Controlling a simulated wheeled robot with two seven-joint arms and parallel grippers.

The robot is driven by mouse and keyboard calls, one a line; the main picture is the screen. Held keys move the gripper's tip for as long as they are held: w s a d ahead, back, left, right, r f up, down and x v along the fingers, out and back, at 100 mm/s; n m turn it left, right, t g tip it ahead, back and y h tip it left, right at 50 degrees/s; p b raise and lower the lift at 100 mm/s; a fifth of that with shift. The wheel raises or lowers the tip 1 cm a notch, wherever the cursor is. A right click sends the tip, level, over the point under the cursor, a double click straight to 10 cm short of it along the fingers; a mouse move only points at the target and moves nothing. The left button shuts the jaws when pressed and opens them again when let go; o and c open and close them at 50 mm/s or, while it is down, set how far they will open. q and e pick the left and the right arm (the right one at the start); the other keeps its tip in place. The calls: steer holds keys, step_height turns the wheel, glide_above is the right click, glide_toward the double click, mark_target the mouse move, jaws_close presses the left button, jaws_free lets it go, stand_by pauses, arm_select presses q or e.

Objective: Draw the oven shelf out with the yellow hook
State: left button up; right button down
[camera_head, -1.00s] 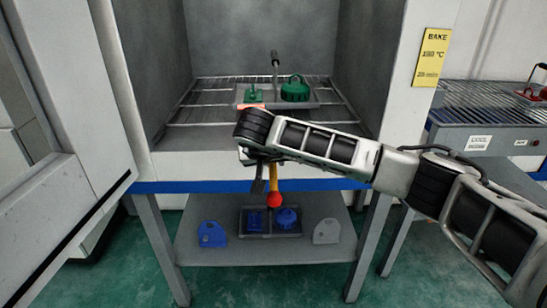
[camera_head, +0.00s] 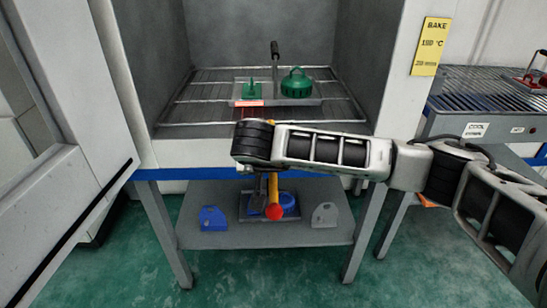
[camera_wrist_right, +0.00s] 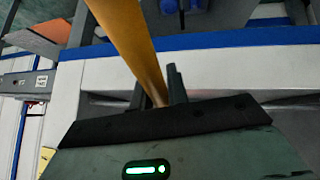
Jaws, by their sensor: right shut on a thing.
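The oven shelf (camera_head: 182,98) is a wire rack inside the open oven (camera_head: 260,30). A grey tray (camera_head: 310,101) with green parts (camera_head: 296,83) stands on it. My right gripper (camera_head: 263,187) is in front of the oven opening, near its lower front edge. It is shut on the yellow hook (camera_head: 273,185), whose shaft also shows in the right wrist view (camera_wrist_right: 133,42). The hook's red ball end (camera_head: 275,211) points down. Its other end is hidden behind my wrist, so I cannot tell whether it touches the shelf. My left gripper is out of view.
The oven door (camera_head: 60,190) stands open at left. A cooling rack (camera_head: 490,95) stands at right. Below the oven, a lower shelf (camera_head: 325,236) holds a blue bracket (camera_head: 213,218), a grey bracket (camera_head: 325,215) and a partly hidden blue part. The green floor in front is clear.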

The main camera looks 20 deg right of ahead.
mark_target(276, 194)
steer(key=shift+s+a+p, duration=0.2)
steer(key=shift+s+a, duration=0.05)
steer(key=shift+s, duration=0.6)
steer(key=shift+s+a+p, duration=0.15)
steer(key=shift+s+a, duration=0.1)
steer(key=shift+s, duration=0.65)
steer(key=shift+s+a+p, duration=0.2)
steer(key=shift+s+a, duration=0.05)
steer(key=shift+s, duration=0.6)
steer(key=shift+s+a, duration=0.2)
steer(key=shift+s, duration=0.55)
steer(key=shift+s+a, duration=0.2)
steer(key=shift+s, duration=0.55)
steer(key=shift+s+a+p, duration=0.1)
steer(key=shift+s+a, duration=0.2)
steer(key=shift+s, duration=0.6)
steer(key=shift+s+a+p, duration=0.1)
steer(key=shift+s+a, duration=0.15)
steer(key=shift+s, duration=0.7)
steer(key=shift+s+a+p, duration=0.1)
steer(key=shift+s+a, duration=0.2)
steer(key=shift+s, duration=0.6)
steer(key=s+p, duration=0.1)
steer(key=s, duration=0.2)
steer(key=shift+a+p, duration=0.4)
